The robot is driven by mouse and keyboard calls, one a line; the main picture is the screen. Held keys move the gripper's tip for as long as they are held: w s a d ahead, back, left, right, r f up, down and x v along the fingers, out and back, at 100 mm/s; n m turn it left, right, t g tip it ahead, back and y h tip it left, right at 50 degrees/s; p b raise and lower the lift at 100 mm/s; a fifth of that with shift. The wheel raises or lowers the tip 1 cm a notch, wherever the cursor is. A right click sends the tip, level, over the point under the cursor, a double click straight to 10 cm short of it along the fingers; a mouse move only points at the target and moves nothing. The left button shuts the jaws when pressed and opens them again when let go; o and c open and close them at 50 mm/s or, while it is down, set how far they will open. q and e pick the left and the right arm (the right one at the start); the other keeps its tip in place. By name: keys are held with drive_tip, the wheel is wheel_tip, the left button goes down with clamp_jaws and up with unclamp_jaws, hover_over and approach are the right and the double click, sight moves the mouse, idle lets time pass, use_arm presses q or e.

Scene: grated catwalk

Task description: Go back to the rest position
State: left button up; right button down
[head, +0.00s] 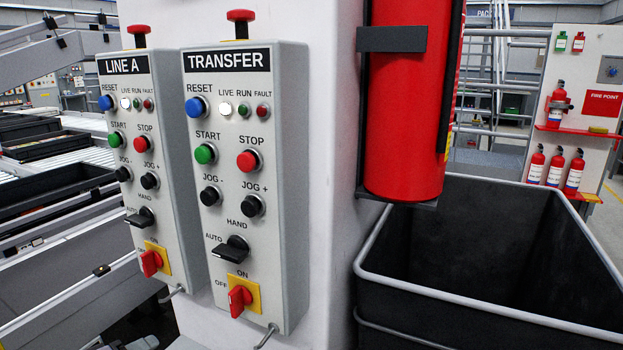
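Neither of my grippers shows in the head view, and no part of my arms can be made out. Close in front of me is a control box labelled TRANSFER (248,190) on a white column. Beside it on the left is a second box labelled LINE A (150,165). Each carries a blue reset button, green and red buttons, black knobs, a black lever and a red rotary switch on a yellow plate. A red mushroom button sits on top of each box.
A red fire extinguisher (405,120) hangs in a bracket on the column. A large dark bin (480,298) with a grey rim stands at the lower right. A conveyor with black trays (60,187) runs at the left. A fire point board (590,85) stands at the far right.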

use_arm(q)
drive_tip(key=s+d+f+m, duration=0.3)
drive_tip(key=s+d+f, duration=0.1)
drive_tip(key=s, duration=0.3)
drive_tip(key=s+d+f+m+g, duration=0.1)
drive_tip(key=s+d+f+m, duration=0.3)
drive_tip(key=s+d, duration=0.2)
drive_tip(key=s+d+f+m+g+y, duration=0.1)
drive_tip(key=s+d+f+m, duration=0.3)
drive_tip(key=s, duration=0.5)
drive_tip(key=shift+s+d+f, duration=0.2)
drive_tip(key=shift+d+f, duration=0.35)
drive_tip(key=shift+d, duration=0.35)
